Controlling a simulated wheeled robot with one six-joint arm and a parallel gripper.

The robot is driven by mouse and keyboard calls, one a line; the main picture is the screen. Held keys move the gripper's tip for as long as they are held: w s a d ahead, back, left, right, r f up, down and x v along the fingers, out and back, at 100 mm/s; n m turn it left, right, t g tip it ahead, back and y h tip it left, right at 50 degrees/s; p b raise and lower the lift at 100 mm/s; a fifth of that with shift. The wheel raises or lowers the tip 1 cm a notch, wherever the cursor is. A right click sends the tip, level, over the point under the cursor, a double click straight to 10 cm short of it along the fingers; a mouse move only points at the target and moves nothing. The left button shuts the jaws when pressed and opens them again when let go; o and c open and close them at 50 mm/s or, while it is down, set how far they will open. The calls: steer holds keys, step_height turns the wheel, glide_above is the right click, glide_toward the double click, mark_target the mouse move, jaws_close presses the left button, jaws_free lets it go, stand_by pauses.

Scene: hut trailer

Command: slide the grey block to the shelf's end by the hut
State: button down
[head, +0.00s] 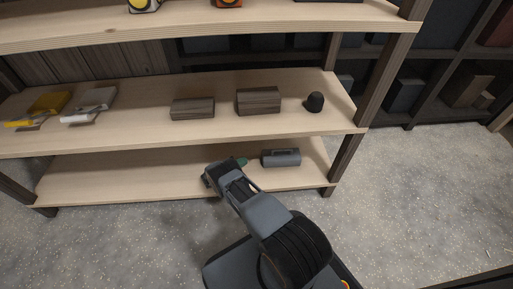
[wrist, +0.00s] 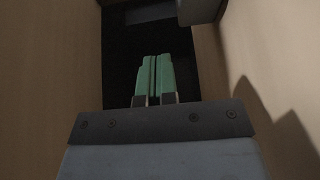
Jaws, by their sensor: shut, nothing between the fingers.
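The grey block (head: 281,157) sits on the bottom shelf (head: 130,182), near its right end. It is dark grey with a lighter top. My gripper (head: 242,162) reaches in over the bottom shelf, left of the block, with a small gap between its green fingertips and the block. In the wrist view, my gripper's green fingers (wrist: 154,78) are shut together with nothing between them. A grey shape (wrist: 200,9) at the top edge there may be the block. I cannot tell which end of the shelf is by the hut.
The middle shelf (head: 215,135) hangs above and holds two brown blocks, a black rounded item (head: 314,102) and tools at left. A dark upright post (head: 345,157) stands at the right end. The bottom shelf is clear to the left. Speckled floor lies in front.

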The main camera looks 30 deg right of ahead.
mark_target(266, 156)
steer(key=d, duration=0.3)
steer(key=w+d+b, duration=0.1)
steer(key=d, duration=0.6)
steer(key=shift+w+f+b, duration=0.15)
steer(key=shift+w+b, duration=0.1)
steer(key=shift+b, duration=0.15)
steer(key=shift+s+d, duration=0.8)
steer(key=shift+s, duration=0.05)
steer(key=shift+s+d, duration=0.55)
steer(key=shift+d, duration=0.05)
steer(key=shift+p, duration=0.3)
